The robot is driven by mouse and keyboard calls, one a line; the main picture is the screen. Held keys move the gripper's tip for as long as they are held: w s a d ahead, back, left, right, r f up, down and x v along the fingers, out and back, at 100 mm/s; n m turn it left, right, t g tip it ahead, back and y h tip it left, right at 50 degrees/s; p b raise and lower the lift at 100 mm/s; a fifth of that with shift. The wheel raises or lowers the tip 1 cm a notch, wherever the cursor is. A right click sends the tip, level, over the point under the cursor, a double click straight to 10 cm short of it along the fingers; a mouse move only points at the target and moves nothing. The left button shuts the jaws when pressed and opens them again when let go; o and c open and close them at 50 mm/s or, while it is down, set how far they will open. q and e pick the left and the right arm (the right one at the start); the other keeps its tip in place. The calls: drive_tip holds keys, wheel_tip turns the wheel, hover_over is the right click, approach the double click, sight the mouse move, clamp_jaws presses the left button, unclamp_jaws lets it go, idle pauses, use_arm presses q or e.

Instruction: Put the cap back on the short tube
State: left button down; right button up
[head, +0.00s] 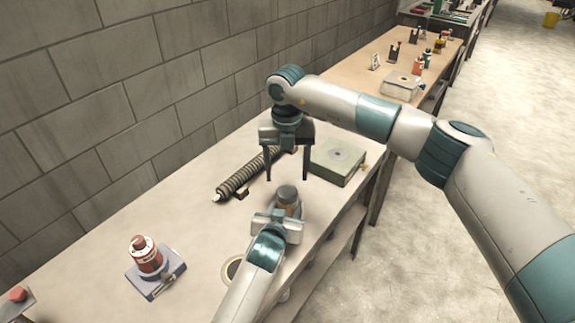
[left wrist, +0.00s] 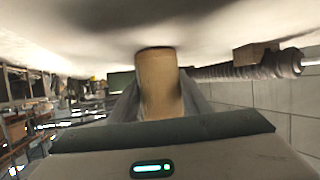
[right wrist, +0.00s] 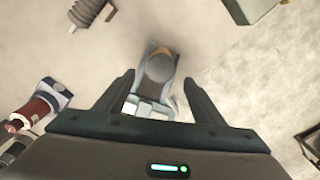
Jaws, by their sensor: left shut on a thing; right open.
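A short tan tube with a dark grey round top (head: 287,194) stands upright near the front of the table. My left gripper (head: 284,212) is shut around its side. In the left wrist view the tan tube (left wrist: 160,85) fills the space between the fingers. My right gripper (head: 287,176) is open and empty, pointing down above and a little behind the tube. In the right wrist view the grey top (right wrist: 160,68) lies ahead between the open fingers. I cannot tell whether that grey top is a separate cap. The tube's lower part is largely hidden in the head view.
A long ribbed rod (head: 243,177) and a small brown block (head: 242,194) lie behind. A green-grey box (head: 338,160) stands at right. A red bottle-like item (head: 147,256) sits on a blue-grey base at left. A ringed disc (head: 232,268) is partly behind my left arm.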

sight(288, 191)
drive_tip(key=n, duration=0.7)
drive_tip(key=shift+r, duration=0.4)
drive_tip(key=n, duration=0.4)
drive_tip(key=shift+r, duration=0.2)
drive_tip(key=n, duration=0.4)
drive_tip(key=shift+d+r, duration=0.1)
drive_tip(key=shift+r, duration=0.1)
drive_tip(key=shift+f, duration=0.1)
drive_tip(key=shift+f, duration=3.95)
drive_tip(key=c, duration=1.1)
drive_tip(key=shift+c, duration=0.2)
